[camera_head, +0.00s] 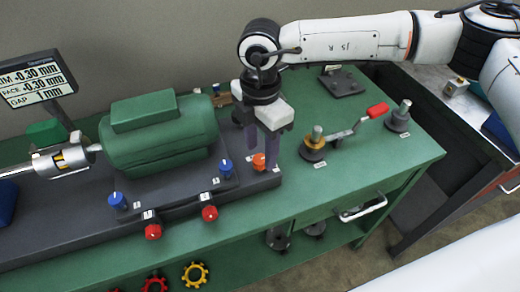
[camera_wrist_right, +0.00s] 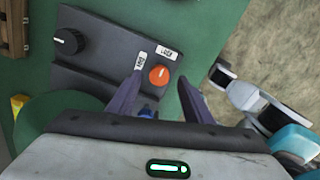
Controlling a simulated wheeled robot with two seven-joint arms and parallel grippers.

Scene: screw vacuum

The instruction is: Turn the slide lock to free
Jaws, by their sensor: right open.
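The slide lock is a round orange knob (camera_head: 258,161) on the right end of the dark machine base (camera_head: 230,190). In the right wrist view the knob (camera_wrist_right: 159,75) has two small white labels beside it, one reading like LOCK (camera_wrist_right: 167,53) and the other (camera_wrist_right: 141,62) partly hard to read. A pale mark shows on its top; its exact direction is hard to tell. My right gripper (camera_head: 262,153) points down over the knob. In the wrist view its two purple fingers (camera_wrist_right: 160,80) are spread, one on either side of the knob, with gaps. My left gripper is out of view.
Blue knobs (camera_head: 226,167) and red knobs (camera_head: 210,213) sit along the base left of the orange one. The green motor (camera_head: 160,130) stands behind them. A red-handled crank (camera_head: 377,110) and round posts stand to the right. The green bench front (camera_head: 300,200) is clear.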

